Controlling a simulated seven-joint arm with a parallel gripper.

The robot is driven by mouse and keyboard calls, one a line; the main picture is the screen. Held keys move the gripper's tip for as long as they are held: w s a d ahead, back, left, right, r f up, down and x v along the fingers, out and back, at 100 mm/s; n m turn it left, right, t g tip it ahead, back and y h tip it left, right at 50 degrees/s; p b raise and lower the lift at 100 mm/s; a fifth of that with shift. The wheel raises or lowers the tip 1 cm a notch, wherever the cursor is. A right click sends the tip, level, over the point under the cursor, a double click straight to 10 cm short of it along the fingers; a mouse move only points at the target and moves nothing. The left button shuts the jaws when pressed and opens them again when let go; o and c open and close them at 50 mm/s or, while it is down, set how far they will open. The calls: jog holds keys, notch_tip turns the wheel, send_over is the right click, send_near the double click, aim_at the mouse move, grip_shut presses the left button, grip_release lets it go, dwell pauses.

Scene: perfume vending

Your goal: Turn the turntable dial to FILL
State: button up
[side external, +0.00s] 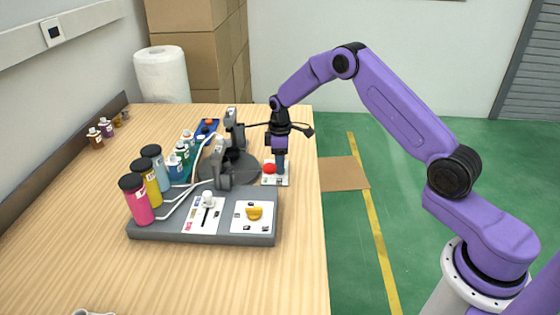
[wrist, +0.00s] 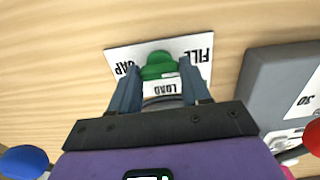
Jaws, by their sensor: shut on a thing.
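The turntable dial (wrist: 158,66) is a green knob on a white plate (wrist: 203,71) marked CAP, FILL and LOAD in the wrist view. The lettering appears upside down there. My gripper (wrist: 158,70) has its two blue-grey fingers on either side of the knob and is shut on it. Which label the knob points at is hard to tell. In the side external view my gripper (side external: 281,172) points straight down over a small white plate beside the dark round turntable (side external: 243,174); the green knob is not discernible there.
A red knob (side external: 269,168) is close beside my gripper. A grey base (side external: 188,235) carries a yellow dial (side external: 254,212), a slider panel (side external: 205,216) and several colored bottles (side external: 152,190). A paper roll (side external: 162,75) stands at the back. The table's front is mostly clear.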

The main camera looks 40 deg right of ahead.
jog(key=shift+r, duration=0.1)
jog(key=o, duration=1.1)
jog(key=shift+c, duration=0.2)
notch_tip(320, 180, up, 17)
jog(key=shift+r, duration=0.2)
jog(key=shift+a, duration=0.1)
